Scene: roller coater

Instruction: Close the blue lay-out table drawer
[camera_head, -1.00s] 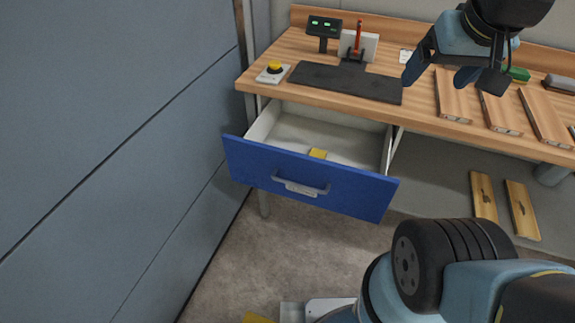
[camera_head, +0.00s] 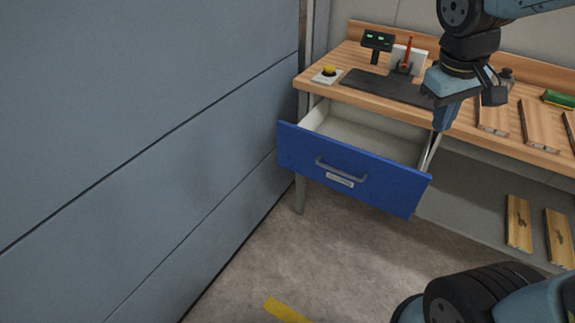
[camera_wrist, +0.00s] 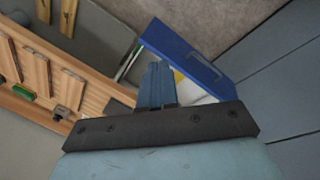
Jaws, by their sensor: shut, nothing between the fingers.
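The blue drawer (camera_head: 352,167) of the wooden lay-out table (camera_head: 330,58) is pulled out, with a grey bar handle and a label plate on its front. Its pale inside shows behind the front. My gripper (camera_head: 441,126) is shut and empty, pointing down near the drawer's right rear corner, by the table's front edge. In the wrist view the shut fingers (camera_wrist: 157,84) point toward the blue front (camera_wrist: 188,55), overlapping part of the drawer in the picture. I cannot tell whether they touch it. Something yellow shows inside the drawer in the wrist view.
A grey-blue wall (camera_head: 150,130) stands close on the left. More boards (camera_head: 519,222) lie below. Floor before the drawer is clear.

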